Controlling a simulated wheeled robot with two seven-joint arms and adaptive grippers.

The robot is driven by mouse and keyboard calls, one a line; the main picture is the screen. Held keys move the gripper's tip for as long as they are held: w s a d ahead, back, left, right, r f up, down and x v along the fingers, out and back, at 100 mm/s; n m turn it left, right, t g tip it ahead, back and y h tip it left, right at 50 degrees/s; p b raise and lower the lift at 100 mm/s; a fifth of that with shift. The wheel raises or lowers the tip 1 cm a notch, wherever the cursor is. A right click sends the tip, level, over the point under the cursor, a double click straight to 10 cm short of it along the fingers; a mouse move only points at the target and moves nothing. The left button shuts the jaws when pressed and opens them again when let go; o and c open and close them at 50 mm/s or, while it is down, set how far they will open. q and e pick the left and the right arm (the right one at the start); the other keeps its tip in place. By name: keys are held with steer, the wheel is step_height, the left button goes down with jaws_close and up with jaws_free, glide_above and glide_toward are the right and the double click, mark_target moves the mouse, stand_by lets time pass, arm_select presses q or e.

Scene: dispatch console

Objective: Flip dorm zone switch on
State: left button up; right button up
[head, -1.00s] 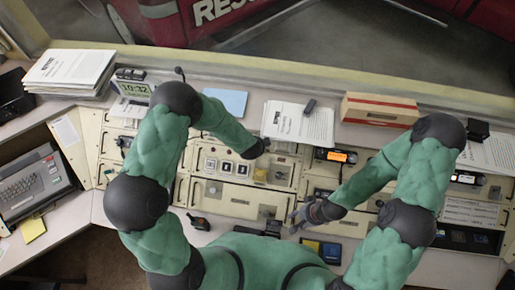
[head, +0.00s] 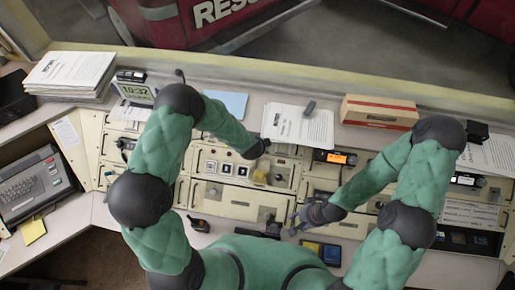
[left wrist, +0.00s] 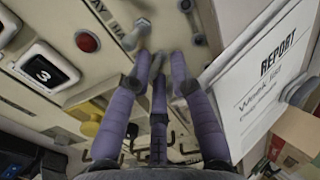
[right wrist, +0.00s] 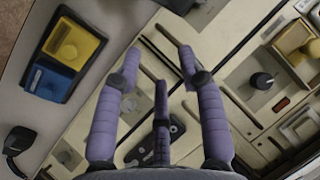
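In the left wrist view, my left gripper (left wrist: 162,66) is low over the cream console panel (left wrist: 60,12). Its purple fingers are drawn fairly close together, with blurred tips. Grey toggle levers stand just beyond the fingertips: one at upper left (left wrist: 138,32), another at the top (left wrist: 186,7). Labels beside them are only partly readable, and I cannot tell which is the dorm zone switch. In the head view, the left hand (head: 261,148) is mostly hidden by its arm. My right gripper (right wrist: 160,62) is open and empty over the lower console; it also shows in the head view (head: 294,218).
Blue and yellow pads (right wrist: 64,55) lie left of the right gripper.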

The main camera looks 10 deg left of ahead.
arm_select(q)
steer(key=shift+w+r+p, duration=0.35)
steer(key=shift+w+p, duration=0.2)
steer(key=shift+p, duration=0.15)
steer(key=shift+w+r+p, duration=0.3)
steer(key=shift+w+p, duration=0.2)
steer(key=shift+p, duration=0.15)
steer(key=shift+r, duration=0.1)
stand_by(0.3)
steer(key=p+v, duration=0.5)
steer(key=v, duration=0.1)
stand_by(0.4)
stand_by(0.6)
